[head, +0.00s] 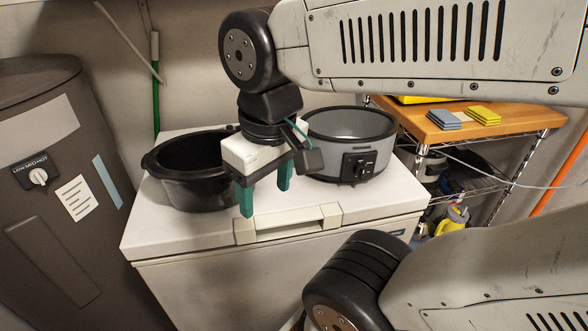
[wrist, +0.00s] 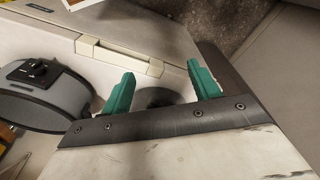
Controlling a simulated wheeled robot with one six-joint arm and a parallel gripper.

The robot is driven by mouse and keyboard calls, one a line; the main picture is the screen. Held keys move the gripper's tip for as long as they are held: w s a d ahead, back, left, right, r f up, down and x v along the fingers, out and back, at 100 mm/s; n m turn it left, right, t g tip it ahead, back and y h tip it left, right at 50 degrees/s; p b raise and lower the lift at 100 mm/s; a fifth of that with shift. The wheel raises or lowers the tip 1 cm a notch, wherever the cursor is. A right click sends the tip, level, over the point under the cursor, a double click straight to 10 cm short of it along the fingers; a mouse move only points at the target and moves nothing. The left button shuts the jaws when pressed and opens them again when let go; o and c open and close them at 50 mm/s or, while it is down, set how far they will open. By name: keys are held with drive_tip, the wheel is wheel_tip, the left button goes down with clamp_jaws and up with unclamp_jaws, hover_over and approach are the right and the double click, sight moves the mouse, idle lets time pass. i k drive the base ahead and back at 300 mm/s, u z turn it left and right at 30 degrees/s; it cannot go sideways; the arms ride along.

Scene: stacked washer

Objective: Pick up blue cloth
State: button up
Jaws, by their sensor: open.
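A small blue folded cloth (head: 444,119) lies on the wooden top of a wire shelf at the right in the head view. A yellow folded cloth (head: 484,115) lies beside it on the right. My gripper (head: 266,196) is open and empty, pointing down over the white chest, well to the left of the blue cloth. Its green fingers also show in the wrist view (wrist: 161,80), with nothing between them in their grasp. The blue cloth is not visible in the wrist view.
A black pot (head: 183,185) and a grey cooker (head: 355,160) stand on the white chest (head: 160,236). The cooker also shows in the wrist view (wrist: 45,98). The wooden shelf top (head: 520,112) has bare room around the cloths.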

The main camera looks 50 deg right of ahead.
sight(443, 119)
drive_tip(key=k, duration=0.9)
drive_tip(key=z, duration=1.35)
drive_tip(key=i, duration=0.85)
drive_tip(key=z, duration=0.35)
